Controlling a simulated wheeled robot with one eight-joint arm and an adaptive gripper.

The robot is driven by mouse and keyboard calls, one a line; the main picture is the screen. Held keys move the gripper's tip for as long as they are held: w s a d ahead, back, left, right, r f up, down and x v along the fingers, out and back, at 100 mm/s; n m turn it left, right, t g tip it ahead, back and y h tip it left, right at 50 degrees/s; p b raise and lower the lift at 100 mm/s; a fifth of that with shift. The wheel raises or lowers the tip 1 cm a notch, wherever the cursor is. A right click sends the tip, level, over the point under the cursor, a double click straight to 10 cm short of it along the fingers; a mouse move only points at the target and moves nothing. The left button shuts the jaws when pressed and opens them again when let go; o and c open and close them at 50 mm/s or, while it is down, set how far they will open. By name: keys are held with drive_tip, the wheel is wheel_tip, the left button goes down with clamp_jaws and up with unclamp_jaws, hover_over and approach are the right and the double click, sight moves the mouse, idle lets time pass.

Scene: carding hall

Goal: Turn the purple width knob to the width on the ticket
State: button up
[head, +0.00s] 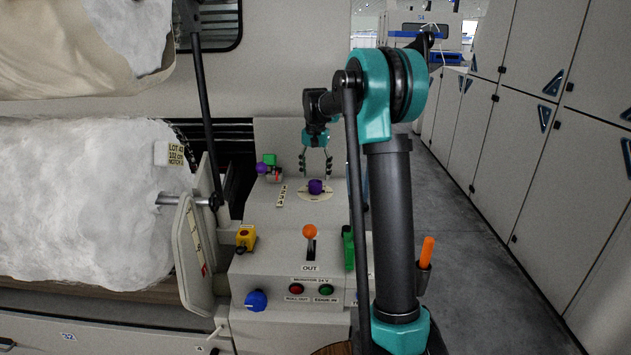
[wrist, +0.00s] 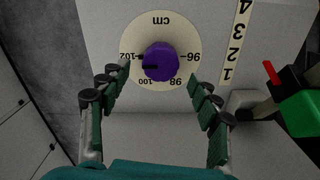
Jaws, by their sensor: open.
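The purple width knob (head: 315,187) sits on a round cream dial (head: 301,191) on the sloped panel. In the wrist view the knob (wrist: 160,60) has a dark pointer line aimed left, close to the 102 mark and slightly toward 100. The dial reads 96, 98, 100 and 102 cm.
A 1-to-4 scale strip (wrist: 235,43) lies beside the dial. The right aisle is clear.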

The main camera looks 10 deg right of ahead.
sight(315, 181)
wheel_tip(315, 181, up, 8)
drive_tip(key=shift+f, duration=0.1)
idle(0.4)
